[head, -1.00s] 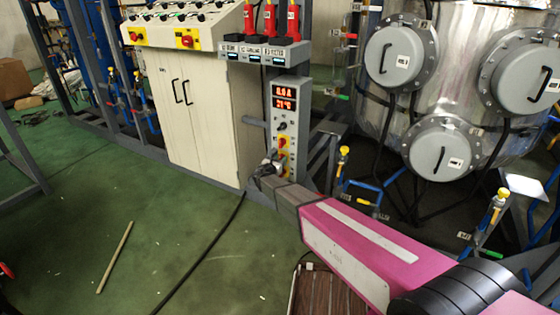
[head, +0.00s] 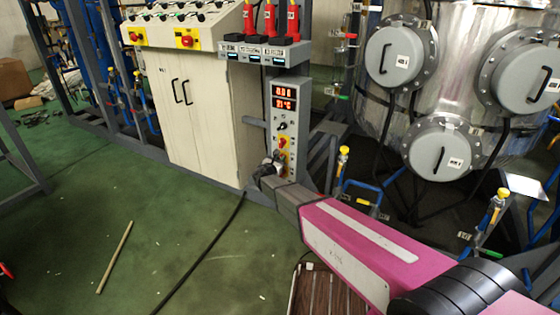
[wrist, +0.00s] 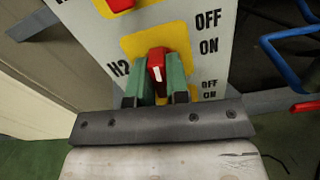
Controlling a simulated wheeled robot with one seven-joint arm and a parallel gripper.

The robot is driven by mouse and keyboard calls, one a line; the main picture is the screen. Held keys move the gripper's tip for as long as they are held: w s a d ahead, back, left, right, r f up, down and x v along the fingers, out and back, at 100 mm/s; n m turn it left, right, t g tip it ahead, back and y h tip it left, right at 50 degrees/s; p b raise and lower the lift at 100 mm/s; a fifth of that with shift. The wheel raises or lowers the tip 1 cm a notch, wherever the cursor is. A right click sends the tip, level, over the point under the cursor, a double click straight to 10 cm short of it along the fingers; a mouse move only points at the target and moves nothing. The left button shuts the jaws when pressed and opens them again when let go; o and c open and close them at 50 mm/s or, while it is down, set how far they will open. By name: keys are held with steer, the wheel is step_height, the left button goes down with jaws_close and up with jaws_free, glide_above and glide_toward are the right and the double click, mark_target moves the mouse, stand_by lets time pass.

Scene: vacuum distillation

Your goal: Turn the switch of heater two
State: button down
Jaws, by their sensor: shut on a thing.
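The heater two switch (wrist: 156,60) is a red knob with a white mark on a yellow plate labelled H2 in the wrist view. OFF and ON are printed to its right. My gripper (wrist: 157,85) is shut on the knob, with one green finger on each side. The knob's white mark points roughly up and slightly left in that view. In the head view my gripper (head: 274,166) is at the lower front of the grey control box (head: 305,125), and it hides most of the lower switch there.
Another red switch (wrist: 120,4) on a yellow plate is just above in the wrist view. A cream cabinet (head: 205,120) stands left of the box. Blue pipes with yellow valves (head: 343,155) and a metal vessel are to the right. Green floor is open at left.

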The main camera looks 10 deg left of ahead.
steer(key=m, duration=0.8)
steer(key=shift+d+f+m, duration=0.1)
steer(key=shift+d+m, duration=0.05)
steer(key=shift+m, duration=0.25)
steer(key=m, duration=0.3)
steer(key=shift+s+f+m, duration=0.1)
steer(key=shift+m, duration=2.2)
steer(key=shift+f, duration=0.1)
steer(key=c, duration=1.1)
jaws_free()
